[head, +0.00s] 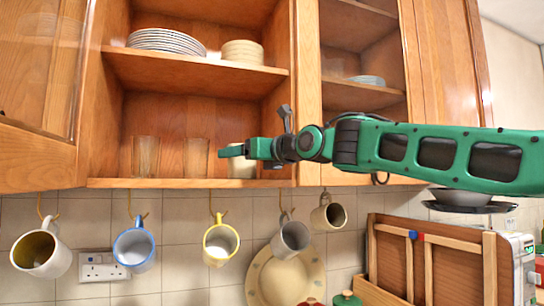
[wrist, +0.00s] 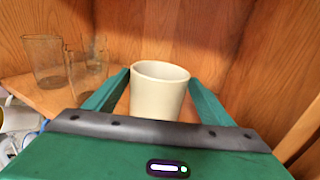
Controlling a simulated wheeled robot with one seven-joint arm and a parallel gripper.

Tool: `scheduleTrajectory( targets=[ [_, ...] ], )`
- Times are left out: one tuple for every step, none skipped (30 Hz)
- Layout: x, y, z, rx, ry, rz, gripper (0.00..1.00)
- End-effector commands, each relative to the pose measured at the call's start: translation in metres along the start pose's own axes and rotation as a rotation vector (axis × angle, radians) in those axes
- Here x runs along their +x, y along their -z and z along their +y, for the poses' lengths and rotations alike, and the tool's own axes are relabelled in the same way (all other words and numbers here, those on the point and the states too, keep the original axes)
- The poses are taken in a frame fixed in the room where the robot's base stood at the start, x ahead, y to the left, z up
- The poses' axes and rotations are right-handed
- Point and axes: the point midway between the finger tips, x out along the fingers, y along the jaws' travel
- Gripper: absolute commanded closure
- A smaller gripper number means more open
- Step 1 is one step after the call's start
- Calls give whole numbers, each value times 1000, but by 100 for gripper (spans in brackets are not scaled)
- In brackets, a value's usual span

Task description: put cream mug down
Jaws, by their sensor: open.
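The cream mug (wrist: 158,95) stands upright on the cabinet's lower shelf, between the two fingers in the wrist view. In the head view the mug (head: 243,168) is partly hidden behind my gripper (head: 232,152). My gripper (wrist: 158,90) is open, with one green finger on each side of the mug. Whether either finger touches it cannot be told. The lower shelf (head: 170,183) runs along the bottom of the open cabinet. No handle of the mug shows in the wrist view.
The cabinet's side wall (wrist: 285,70) is close on the right. Plates (head: 165,41) and bowls (head: 243,52) sit on the shelf above. Several mugs hang on hooks below the cabinet.

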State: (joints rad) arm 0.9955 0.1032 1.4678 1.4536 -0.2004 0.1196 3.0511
Motion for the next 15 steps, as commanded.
scheduleTrajectory(
  targets=[
    [-2,0,-2,4,4,1,24],
    [-2,0,-2,4,2,1,24],
    [-3,1,-2,4,3,1,24],
    [-4,1,-2,4,2,1,24],
    [-5,1,-2,4,3,1,24],
    [-6,1,-2,3,3,1,24],
    [-6,0,-2,3,2,1,24],
    [-7,0,-2,2,2,1,24],
    [-8,0,-2,1,2,1,24],
    [-9,0,-2,1,3,0,24],
    [-10,0,-2,0,1,0,24],
    [-11,0,-2,0,2,0,24],
    [-12,0,-2,1,2,-1,24],
    [-14,0,-3,3,3,-1,24],
    [-15,0,-4,4,3,-1,24]
  ],
)
